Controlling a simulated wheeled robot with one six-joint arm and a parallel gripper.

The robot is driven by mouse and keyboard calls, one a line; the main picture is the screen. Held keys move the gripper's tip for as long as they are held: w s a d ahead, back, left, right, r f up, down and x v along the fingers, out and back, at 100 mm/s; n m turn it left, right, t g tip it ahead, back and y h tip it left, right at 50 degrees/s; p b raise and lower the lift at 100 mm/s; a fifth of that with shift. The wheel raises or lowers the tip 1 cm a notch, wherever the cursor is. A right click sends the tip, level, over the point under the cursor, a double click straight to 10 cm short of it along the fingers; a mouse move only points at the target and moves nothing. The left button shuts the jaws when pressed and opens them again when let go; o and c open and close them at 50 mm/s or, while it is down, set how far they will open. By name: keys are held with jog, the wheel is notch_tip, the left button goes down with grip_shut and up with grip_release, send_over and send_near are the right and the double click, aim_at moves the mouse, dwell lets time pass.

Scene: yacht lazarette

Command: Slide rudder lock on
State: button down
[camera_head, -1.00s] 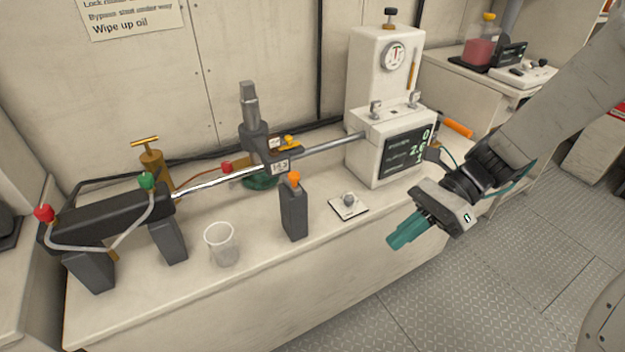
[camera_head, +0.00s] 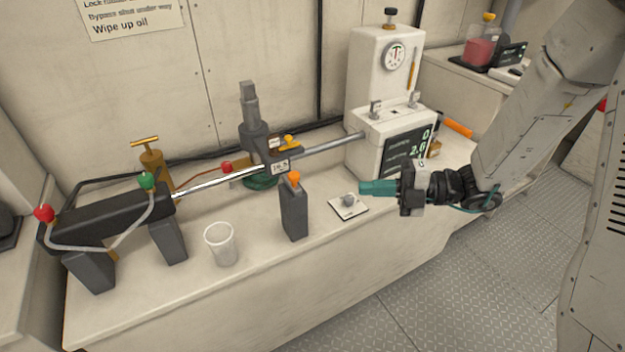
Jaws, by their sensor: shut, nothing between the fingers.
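My gripper (camera_head: 364,188) has teal fingers pressed together, empty, pointing left in the head view. A dark upright block (camera_head: 293,211) with an orange knob stands in front. I cannot tell which part is the rudder lock.
A dark cylinder (camera_head: 105,218) with red and green caps and a silver rod lies at left. A clear cup (camera_head: 221,245) stands near the front edge. A white unit with a gauge and display (camera_head: 385,130) stands behind my gripper. The front right of the bench (camera_head: 330,250) is clear.

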send_near(291, 179)
jog(key=s+a, duration=0.2)
jog(key=s, duration=0.1)
jog(key=w+a, duration=0.3)
jog(key=shift+a+f, duration=0.15)
jog(key=shift+f, duration=0.1)
jog(key=shift+w, duration=0.1)
